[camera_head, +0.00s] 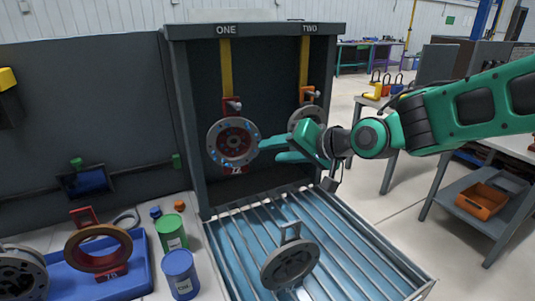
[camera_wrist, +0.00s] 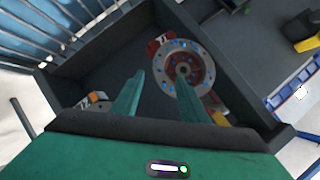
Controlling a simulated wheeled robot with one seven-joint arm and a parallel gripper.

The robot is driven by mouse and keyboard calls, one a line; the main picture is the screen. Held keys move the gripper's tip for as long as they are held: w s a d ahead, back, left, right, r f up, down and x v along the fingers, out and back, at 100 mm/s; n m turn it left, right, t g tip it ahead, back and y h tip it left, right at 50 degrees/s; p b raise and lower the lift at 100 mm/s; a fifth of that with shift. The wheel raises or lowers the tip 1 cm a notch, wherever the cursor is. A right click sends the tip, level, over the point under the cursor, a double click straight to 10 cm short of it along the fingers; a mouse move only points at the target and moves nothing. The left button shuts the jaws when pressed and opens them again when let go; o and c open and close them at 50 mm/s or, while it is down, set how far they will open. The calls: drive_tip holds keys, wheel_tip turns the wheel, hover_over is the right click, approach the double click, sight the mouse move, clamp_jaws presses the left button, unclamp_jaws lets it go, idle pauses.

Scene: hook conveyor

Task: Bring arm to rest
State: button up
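My green gripper (camera_head: 275,149) reaches in from the right in the head view, its two fingers apart and pointing at the hook panel. Its fingers also show in the wrist view (camera_wrist: 175,95), spread, with nothing seen held between them. A round flange (camera_head: 233,142) hangs from the hook under the sign ONE, just left of the fingertips; it also shows in the wrist view (camera_wrist: 180,68), beyond the fingers. I cannot tell whether a fingertip touches it. A second flange (camera_head: 305,118) hangs under TWO, partly hidden by my gripper.
A grey disc with a handle (camera_head: 290,264) lies on the slatted blue conveyor (camera_head: 340,245) below. A green can (camera_head: 171,233), a blue can (camera_head: 180,273) and a blue tray (camera_head: 140,262) with a brown ring (camera_head: 98,248) stand at left. A shelf cart (camera_head: 485,225) stands at right.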

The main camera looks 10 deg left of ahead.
drive_tip(key=s+d+f+m+h, duration=0.1)
drive_tip(key=s+d+f+h, duration=0.15)
drive_tip(key=d, duration=0.85)
drive_tip(key=s+d+f+m+g+h, duration=0.1)
drive_tip(key=d+f+h, duration=0.15)
drive_tip(key=d, duration=0.85)
drive_tip(key=s+d+f+m+h, duration=0.15)
drive_tip(key=d+h, duration=0.25)
drive_tip(key=d, duration=0.7)
drive_tip(key=s+d+f+m+g, duration=0.1)
drive_tip(key=s+d+g, duration=0.1)
drive_tip(key=s+d, duration=0.3)
drive_tip(key=s+d+f+m+g+h, duration=0.1)
drive_tip(key=s+d, duration=0.5)
drive_tip(key=s, duration=0.6)
drive_tip(key=s+d+f+m+g, duration=0.1)
drive_tip(key=s+d+f+g, duration=0.1)
drive_tip(key=s+d, duration=0.3)
drive_tip(key=s+g, duration=0.1)
drive_tip(key=s, duration=0.2)
drive_tip(key=shift+s+d+f+m, duration=0.25)
drive_tip(key=shift+d+f+m, duration=0.05)
drive_tip(key=shift+f+m, duration=0.05)
drive_tip(key=shift+w+f+h, duration=0.25)
drive_tip(key=shift+w+h, duration=0.05)
drive_tip(key=shift+w, duration=0.35)
